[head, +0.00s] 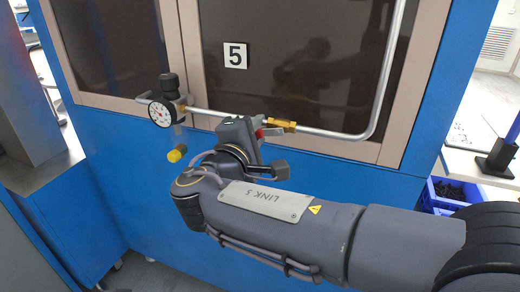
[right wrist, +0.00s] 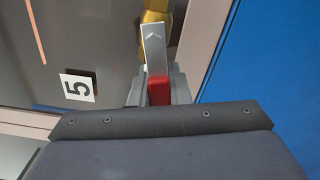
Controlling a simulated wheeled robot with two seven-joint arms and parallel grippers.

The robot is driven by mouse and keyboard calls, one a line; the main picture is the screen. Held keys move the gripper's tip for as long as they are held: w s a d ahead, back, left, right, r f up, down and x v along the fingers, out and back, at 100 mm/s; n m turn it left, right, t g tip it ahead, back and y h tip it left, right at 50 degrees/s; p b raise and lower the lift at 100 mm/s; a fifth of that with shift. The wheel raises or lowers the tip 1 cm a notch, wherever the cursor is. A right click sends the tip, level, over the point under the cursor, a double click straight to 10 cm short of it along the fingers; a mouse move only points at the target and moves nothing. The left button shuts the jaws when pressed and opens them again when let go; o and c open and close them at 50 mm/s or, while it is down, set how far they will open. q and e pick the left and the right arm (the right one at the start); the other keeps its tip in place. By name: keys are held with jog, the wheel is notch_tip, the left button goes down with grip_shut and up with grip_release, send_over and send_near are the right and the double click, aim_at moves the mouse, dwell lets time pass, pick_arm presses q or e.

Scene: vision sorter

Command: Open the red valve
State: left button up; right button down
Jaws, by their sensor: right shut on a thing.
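The valve's brass body (head: 282,126) sits on a silver pipe in front of the blue cabinet. Its lever has a red grip (head: 260,132), just left of the brass body in the head view. My right gripper (head: 257,134) is at the lever and shut on the red grip. In the right wrist view, the red grip (right wrist: 158,90) lies between the grey fingers, and the bare metal lever (right wrist: 153,47) runs up to the brass body (right wrist: 153,12). The gripper hides part of the pipe and lever, so the lever's exact angle to the pipe is unclear. My left gripper is not in view.
A round gauge (head: 161,113) with a black knob (head: 168,84) above it is on the pipe to the left. A yellow-tipped fitting (head: 177,153) hangs below it. The pipe (head: 386,75) bends upward at the right. A number 5 label (head: 235,55) is on the dark panel.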

jog(key=r+m+b, duration=0.1)
jog(key=m+b, duration=0.1)
jog(key=shift+m+b, duration=0.3)
jog(key=shift+m, duration=0.1)
jog(key=shift+r, duration=0.15)
jog(key=c, duration=1.4)
grip_release()
jog(key=shift+o, duration=0.2)
jog(key=v, duration=0.7)
jog(key=shift+s+a+p, duration=0.15)
jog(key=shift+s+p, duration=0.15)
jog(key=shift+s, duration=0.05)
